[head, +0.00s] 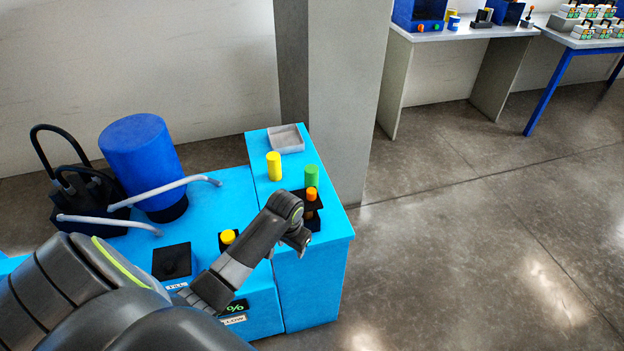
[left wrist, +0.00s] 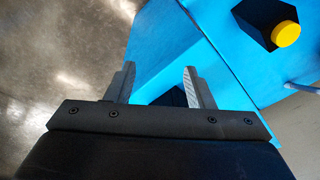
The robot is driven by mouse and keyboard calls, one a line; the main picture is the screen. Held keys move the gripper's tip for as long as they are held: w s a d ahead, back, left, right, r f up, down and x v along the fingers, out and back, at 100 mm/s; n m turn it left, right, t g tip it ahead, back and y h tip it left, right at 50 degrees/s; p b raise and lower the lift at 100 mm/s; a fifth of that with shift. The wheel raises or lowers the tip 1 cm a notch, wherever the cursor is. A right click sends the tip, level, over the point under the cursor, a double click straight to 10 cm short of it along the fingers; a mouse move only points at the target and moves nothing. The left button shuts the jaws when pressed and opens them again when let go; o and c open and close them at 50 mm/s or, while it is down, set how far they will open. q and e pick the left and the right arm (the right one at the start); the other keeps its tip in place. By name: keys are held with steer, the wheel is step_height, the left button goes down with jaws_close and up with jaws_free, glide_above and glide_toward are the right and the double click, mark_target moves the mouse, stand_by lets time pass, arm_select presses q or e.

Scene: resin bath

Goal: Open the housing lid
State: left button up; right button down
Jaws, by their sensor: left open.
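The light-blue housing (head: 205,210) stands at lower left in the head view, but I cannot tell which part is its lid. A black square plate with a dark knob (head: 172,261) lies on its top. A yellow round knob (head: 228,236) sits on a black base beside it. A yellow knob also shows in the left wrist view (left wrist: 286,34). My left gripper (head: 300,240) hangs over the right-hand blue section, near its front. In the left wrist view my left gripper (left wrist: 158,78) is open, with nothing seen held between its fingers. My right gripper is out of view.
A blue drum (head: 142,160) and grey pipes (head: 165,189) stand at left. A yellow cylinder (head: 274,166), a green cylinder (head: 312,176) and a grey tray (head: 286,138) are on the right-hand section. A pillar (head: 340,90) rises behind. The floor at right is clear.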

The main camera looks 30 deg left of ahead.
arm_select(q)
steer(key=shift+g, duration=0.4)
steer(key=w+r, duration=0.3)
steer(key=r, duration=0.1)
steer(key=w+a+r, duration=0.1)
steer(key=w+r, duration=0.2)
steer(key=r, duration=0.1)
steer(key=w+a+r, duration=0.1)
steer(key=w+r, duration=0.3)
steer(key=shift+w+a+p, duration=0.1)
steer(key=shift+a+p, duration=0.05)
steer(key=shift+p, duration=0.25)
steer(key=w+a+r, duration=0.1)
steer(key=w+r, duration=0.4)
steer(key=r, duration=0.7)
steer(key=n+b, duration=0.1)
steer(key=b, duration=0.4)
glide_toward(311, 190)
steer(key=shift+g+h, duration=0.3)
steer(key=shift+h, duration=0.1)
steer(key=f, duration=0.3)
steer(key=f+p, duration=0.1)
steer(key=f, duration=0.5)
steer(key=shift+w+a+f+p, duration=0.25)
steer(key=shift+a+f+p, duration=0.05)
steer(key=shift+f, duration=0.05)
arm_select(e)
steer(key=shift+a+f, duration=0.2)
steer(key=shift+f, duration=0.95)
